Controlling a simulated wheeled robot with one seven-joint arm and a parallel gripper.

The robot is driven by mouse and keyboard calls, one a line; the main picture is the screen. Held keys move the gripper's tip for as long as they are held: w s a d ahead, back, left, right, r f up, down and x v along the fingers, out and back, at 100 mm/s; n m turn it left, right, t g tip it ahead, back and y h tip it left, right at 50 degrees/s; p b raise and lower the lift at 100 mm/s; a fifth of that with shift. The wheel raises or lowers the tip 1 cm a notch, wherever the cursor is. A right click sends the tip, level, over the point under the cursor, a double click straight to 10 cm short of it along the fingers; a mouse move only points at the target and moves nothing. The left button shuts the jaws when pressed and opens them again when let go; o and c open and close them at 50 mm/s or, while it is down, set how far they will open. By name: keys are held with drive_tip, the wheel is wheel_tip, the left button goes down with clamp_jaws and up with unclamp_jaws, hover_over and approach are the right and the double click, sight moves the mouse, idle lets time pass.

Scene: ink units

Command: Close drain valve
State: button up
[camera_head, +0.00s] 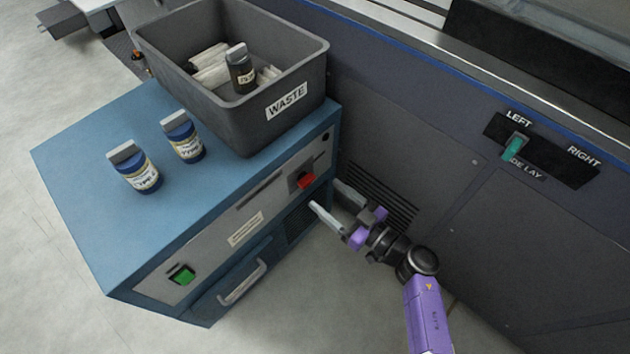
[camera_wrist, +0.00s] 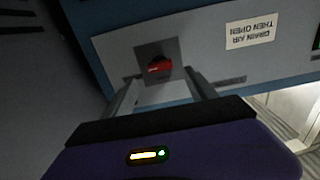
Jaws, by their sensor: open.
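The red valve handle (camera_head: 306,180) sits on a dark square plate at the right end of the blue cabinet's grey front panel. In the wrist view the red handle (camera_wrist: 160,65) lies nearly level, just beyond the fingertips. My gripper (camera_head: 325,194) is open and points at the panel from the right, close to the handle. In the wrist view the two fingers of my gripper (camera_wrist: 160,80) are spread, with the handle between their lines of reach. No contact is visible. A label reading "DRAIN AIR THEN OPEN" (camera_wrist: 250,31) is on the panel, upside down in that view.
The blue cabinet (camera_head: 85,165) carries a grey waste bin (camera_head: 235,115) and two blue-labelled bottles (camera_head: 135,167) (camera_head: 183,137). A green switch (camera_head: 182,274) and a drawer handle (camera_head: 242,283) are on its front. A dark machine wall (camera_head: 420,130) stands close behind my gripper.

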sight(310, 183)
drive_tip(key=b+x, duration=0.2)
drive_tip(key=x, duration=0.3)
drive_tip(key=shift+f, duration=0.15)
drive_tip(key=shift+w+a, duration=0.35)
drive_tip(key=shift+a, duration=0.25)
drive_tip(key=c, duration=1.4)
